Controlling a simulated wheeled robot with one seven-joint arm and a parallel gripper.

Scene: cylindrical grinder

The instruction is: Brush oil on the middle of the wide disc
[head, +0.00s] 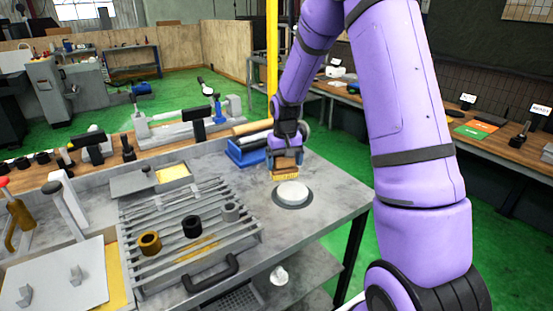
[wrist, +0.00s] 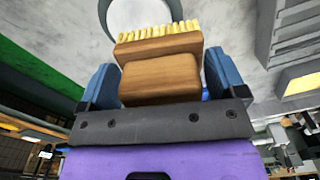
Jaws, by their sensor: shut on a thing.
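My gripper (head: 288,150) is shut on a wooden brush with pale bristles (head: 285,176). In the wrist view the brush (wrist: 160,75) sits between the blue fingers of my gripper (wrist: 160,85), with its bristles facing away from the palm. The wide disc (head: 292,194) is a round, pale disc with a darker rim, lying on the grey table top. The brush is just behind and above the disc in the head view; I cannot tell whether the bristles touch it. In the wrist view part of the disc (wrist: 115,18) shows beyond the bristles, which hide some of it.
A blue tray (head: 247,152) with rolls stands behind the brush. A slatted rack (head: 170,236) with several rings is to the left of the disc, with a black handle (head: 211,274) in front. The grey table top (head: 328,200) right of the disc is clear to its edge.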

